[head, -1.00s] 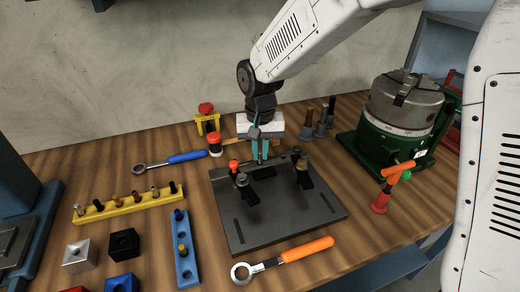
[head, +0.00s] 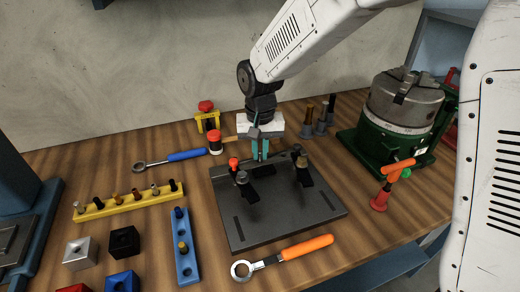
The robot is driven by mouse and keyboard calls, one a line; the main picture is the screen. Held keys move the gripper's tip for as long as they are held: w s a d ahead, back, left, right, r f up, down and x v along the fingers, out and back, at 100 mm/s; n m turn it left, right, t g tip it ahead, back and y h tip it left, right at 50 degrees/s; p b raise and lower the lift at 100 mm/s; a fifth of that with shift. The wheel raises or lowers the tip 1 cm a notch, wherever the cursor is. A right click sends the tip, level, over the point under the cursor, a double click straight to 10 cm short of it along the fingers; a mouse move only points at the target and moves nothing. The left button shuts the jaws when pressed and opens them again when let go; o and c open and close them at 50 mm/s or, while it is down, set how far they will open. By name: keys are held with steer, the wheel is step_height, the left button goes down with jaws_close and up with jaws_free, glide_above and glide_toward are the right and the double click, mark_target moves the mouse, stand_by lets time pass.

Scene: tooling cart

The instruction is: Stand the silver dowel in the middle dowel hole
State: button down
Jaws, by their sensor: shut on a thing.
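My gripper (head: 260,150) points down at the far edge of the dark fixture plate (head: 285,222), its two teal fingers close together. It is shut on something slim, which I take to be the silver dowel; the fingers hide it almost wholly. I cannot tell whether it is clear of the plate. A blue strip (head: 186,267) at the left of the plate holds a dark pin (head: 178,213) and a brass pin (head: 182,247) upright. I cannot make out which hole is the middle dowel hole.
Clamps with a red tip (head: 233,163) and a brown knob (head: 301,161) rise from the plate near my fingers. A yellow rack (head: 128,203) of several pins stands left.

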stand_by(0.4)
steer(key=c, duration=1)
jaws_free()
steer(key=shift+r, duration=2.95)
